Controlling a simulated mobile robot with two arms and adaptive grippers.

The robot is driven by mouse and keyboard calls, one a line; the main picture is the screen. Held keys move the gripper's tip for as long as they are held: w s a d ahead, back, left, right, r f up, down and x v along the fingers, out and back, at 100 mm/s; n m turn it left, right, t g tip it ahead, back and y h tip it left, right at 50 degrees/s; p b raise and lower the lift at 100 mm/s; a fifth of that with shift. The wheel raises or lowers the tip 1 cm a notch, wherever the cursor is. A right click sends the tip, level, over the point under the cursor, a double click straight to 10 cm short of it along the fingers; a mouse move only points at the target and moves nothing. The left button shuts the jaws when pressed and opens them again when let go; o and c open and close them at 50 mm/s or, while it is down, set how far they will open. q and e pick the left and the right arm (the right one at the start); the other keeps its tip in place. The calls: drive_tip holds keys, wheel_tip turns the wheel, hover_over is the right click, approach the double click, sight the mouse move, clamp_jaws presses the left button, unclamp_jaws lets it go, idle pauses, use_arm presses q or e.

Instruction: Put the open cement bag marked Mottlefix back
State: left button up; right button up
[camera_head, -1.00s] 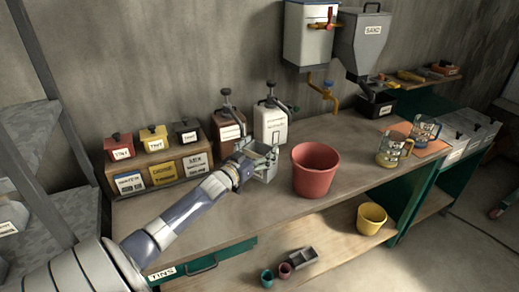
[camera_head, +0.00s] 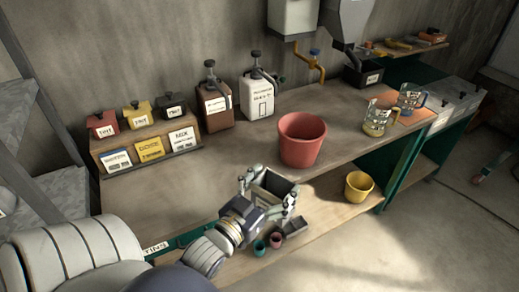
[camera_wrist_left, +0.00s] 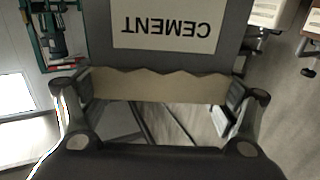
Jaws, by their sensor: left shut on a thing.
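My left gripper (camera_head: 266,196) is shut on a grey open-topped cement bag (camera_head: 274,184), in front of the bench's front edge in the head view. In the left wrist view the bag (camera_wrist_left: 180,62) fills the upper middle, with a pale label reading CEMENT upside down and a ragged beige torn edge. The gripper's fingers (camera_wrist_left: 160,108) stand on either side of that edge. I cannot read the name Mottlefix on it. My right gripper is not in view.
A red bucket (camera_head: 302,139) stands on the workbench (camera_head: 235,150). Two canisters and a rack of small boxes (camera_head: 149,147) stand at the back left. Jugs (camera_head: 378,118) stand at the right. A yellow bucket (camera_head: 359,187) and small cups (camera_head: 276,240) are on the lower shelf.

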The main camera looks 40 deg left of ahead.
use_arm(q)
drive_tip(key=s+d, duration=0.6)
drive_tip(key=d, duration=0.3)
drive_tip(key=shift+s+d+r+h, duration=0.15)
drive_tip(key=shift+s+r+h, duration=0.2)
drive_tip(key=shift+r, duration=0.1)
